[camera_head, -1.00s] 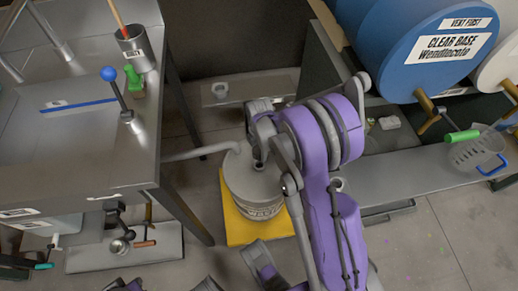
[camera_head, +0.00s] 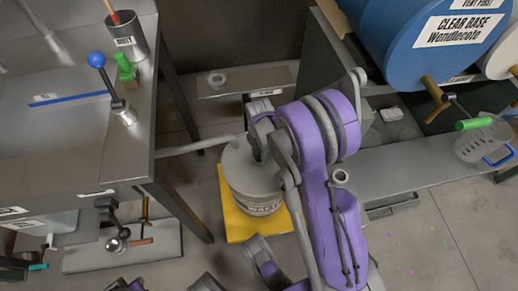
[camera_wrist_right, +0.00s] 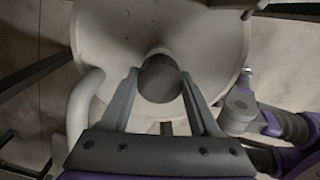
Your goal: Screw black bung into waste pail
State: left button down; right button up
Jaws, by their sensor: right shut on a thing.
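The waste pail (camera_head: 252,190) is a pale grey drum with a printed label, standing on the floor on a yellow mat (camera_head: 236,229). Its round pale top (camera_wrist_right: 110,30) fills the upper part of the right wrist view. My right gripper (camera_wrist_right: 160,80) is above the pail top, with its two fingers closed on the sides of the dark round bung (camera_wrist_right: 160,84). The bung is at the pale neck on the pail top. I cannot tell how far it sits in the neck. In the head view my purple right arm hides the bung. My left gripper is not clearly in view.
A pale pipe (camera_head: 195,146) runs from the steel bench (camera_head: 75,140) to the pail. A low grey shelf (camera_head: 410,165) is at the right, below the blue drum (camera_head: 420,45). A small step (camera_head: 240,82) stands behind the pail. Open floor is at front right.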

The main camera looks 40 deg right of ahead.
aim_at(259, 150)
jog(key=shift+f+b, duration=1.05)
jog(key=shift+f, duration=0.4)
jog(key=shift+r, duration=0.1)
jog(key=o, duration=1.4)
jog(key=shift+o, duration=0.2)
notch_tip(259, 150, up, 11)
jog(key=p, duration=0.3)
jog(key=shift+p, duration=0.3)
